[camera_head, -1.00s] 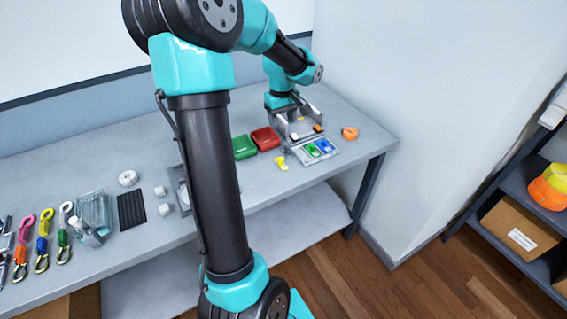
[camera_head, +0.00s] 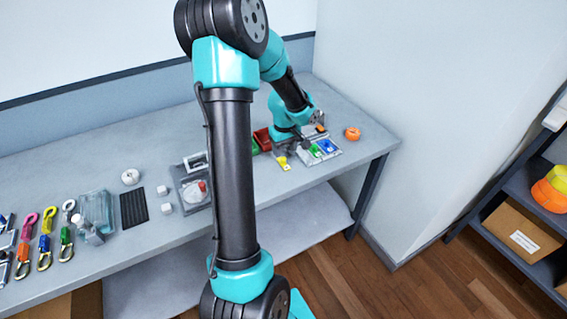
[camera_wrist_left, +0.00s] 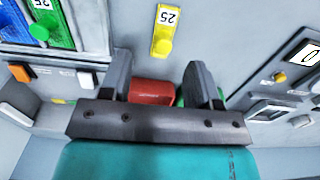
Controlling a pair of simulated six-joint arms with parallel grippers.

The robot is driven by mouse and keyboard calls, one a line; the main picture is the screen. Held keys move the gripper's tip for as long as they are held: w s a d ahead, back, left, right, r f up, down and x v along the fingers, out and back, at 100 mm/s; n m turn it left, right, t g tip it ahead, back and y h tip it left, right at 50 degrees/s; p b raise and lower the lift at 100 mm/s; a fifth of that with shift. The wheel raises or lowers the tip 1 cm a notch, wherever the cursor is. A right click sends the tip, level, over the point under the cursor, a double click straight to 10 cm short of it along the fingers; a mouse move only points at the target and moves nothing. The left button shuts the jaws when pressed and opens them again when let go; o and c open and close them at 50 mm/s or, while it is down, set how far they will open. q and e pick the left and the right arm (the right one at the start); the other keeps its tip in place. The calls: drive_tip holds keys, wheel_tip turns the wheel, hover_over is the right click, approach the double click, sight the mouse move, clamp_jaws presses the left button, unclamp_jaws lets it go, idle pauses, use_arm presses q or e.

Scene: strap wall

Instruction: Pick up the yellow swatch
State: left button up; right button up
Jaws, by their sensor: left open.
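The yellow swatch (camera_head: 283,164) lies flat on the bench, left of the tray of swatches. In the left wrist view the swatch (camera_wrist_left: 164,30) shows a white label reading 25 and lies beyond the fingertips, near the middle. My left gripper (camera_head: 288,146) is just behind the swatch in the head view. In the left wrist view its two fingers (camera_wrist_left: 160,76) are apart with nothing held between them. The swatch and fingers look apart. My right gripper is in neither view.
A grey tray (camera_head: 334,153) holds a green swatch (camera_head: 315,150) and a blue swatch (camera_head: 327,146) to the right. A red bin (camera_head: 262,138) stands close behind, partly hidden by my arm. An orange roll (camera_head: 352,133) sits farther right. Bare bench lies around the yellow swatch.

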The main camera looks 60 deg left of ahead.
sight(284, 158)
use_arm(q)
drive_tip(key=shift+f, duration=0.15)
drive_tip(key=shift+s+f, duration=0.2)
drive_tip(key=shift+f, duration=2.35)
drive_tip(key=c, duration=1)
